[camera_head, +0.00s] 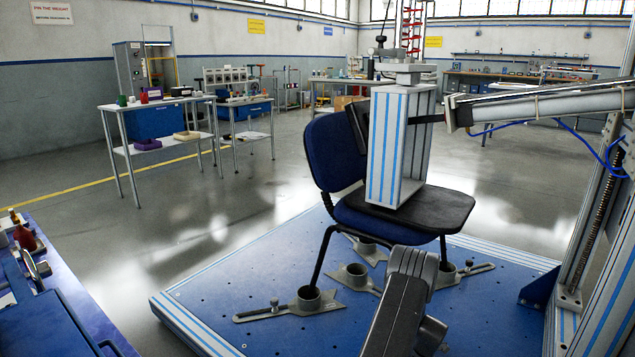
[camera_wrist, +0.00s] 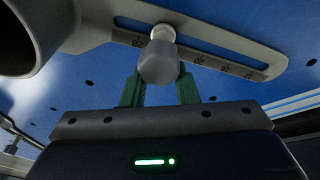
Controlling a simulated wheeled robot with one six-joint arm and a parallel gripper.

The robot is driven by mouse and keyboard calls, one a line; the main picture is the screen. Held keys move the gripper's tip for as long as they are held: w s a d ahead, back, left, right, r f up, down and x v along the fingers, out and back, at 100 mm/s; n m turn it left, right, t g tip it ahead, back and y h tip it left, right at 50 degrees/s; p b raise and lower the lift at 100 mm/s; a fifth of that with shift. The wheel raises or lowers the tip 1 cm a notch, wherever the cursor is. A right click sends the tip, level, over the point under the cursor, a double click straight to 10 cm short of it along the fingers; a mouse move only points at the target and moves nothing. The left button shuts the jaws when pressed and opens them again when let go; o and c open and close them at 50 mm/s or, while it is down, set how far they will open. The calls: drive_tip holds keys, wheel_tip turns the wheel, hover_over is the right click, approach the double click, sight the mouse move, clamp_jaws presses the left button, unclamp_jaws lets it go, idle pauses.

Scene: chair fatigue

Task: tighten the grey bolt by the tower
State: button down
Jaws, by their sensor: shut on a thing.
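The grey bolt (camera_wrist: 159,62) has a faceted head and a round top. It sits in the slot of a grey clamp plate (camera_wrist: 228,52) marked with a number scale. My gripper (camera_wrist: 160,90) has two green fingers, one on each side of the bolt head, shut on it. A round clamp cup (camera_wrist: 28,30) is at the upper left of the wrist view. In the head view, my arm blocks the gripper. A slotted clamp plate (camera_head: 478,269) stands at the chair's right side, towards the tower (camera_head: 607,240).
A blue chair (camera_head: 335,150) stands in clamp cups on the blue platform (camera_head: 220,290), with a tall weight block (camera_head: 398,145) on its seat. A horizontal beam (camera_head: 545,102) reaches to it from the tower. A blue bench (camera_head: 50,310) is at lower left.

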drive_tip(key=shift+w+a+r+m+t, duration=0.1)
drive_tip(key=shift+w+m+t, duration=0.1)
drive_tip(key=shift+w+m, duration=0.3)
drive_tip(key=shift+w+a+r+m+t, duration=0.1)
drive_tip(key=shift+w+m+t, duration=0.15)
drive_tip(key=shift+m, duration=0.35)
drive_tip(key=shift+w+a+f+m, duration=0.15)
drive_tip(key=shift+w+m, duration=0.25)
drive_tip(key=shift+m, duration=0.3)
drive_tip(key=shift+s, duration=0.1)
drive_tip(key=shift+s, duration=0.1)
drive_tip(key=c, duration=1)
unclamp_jaws()
drive_tip(key=shift+s+f, duration=0.1)
drive_tip(key=shift+s, duration=0.15)
drive_tip(key=shift+c, duration=0.2)
drive_tip(key=n, duration=0.2)
drive_tip(key=s+n, duration=0.1)
drive_tip(key=n, duration=0.1)
drive_tip(key=shift+g, duration=0.35)
